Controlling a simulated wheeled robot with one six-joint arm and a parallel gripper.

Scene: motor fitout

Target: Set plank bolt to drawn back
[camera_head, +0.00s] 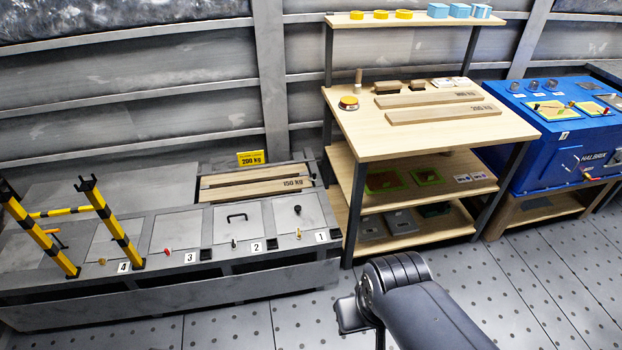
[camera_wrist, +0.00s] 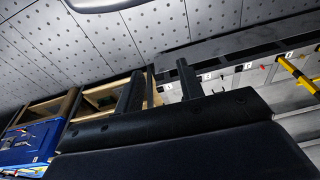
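I cannot tell which fitting is the plank bolt. Small knobs and pins sit along the front of the low grey bench (camera_head: 150,290), by the numbered plates 1 to 4, such as a small pin (camera_head: 234,243) by plate 2 and a red knob (camera_head: 167,251) by plate 3. Planks (camera_head: 255,187), one marked 150 kg, lie in a recess behind the bench. My gripper (camera_wrist: 160,67) shows two dark fingers standing apart in the wrist view, with nothing between them. It is well away from the bench. In the head view my dark arm hides part of the floor.
A blue cabinet (camera_head: 560,150) stands at right. Yellow-black posts (camera_head: 110,222) rise from the bench's left. The perforated floor (camera_head: 500,290) in front is clear.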

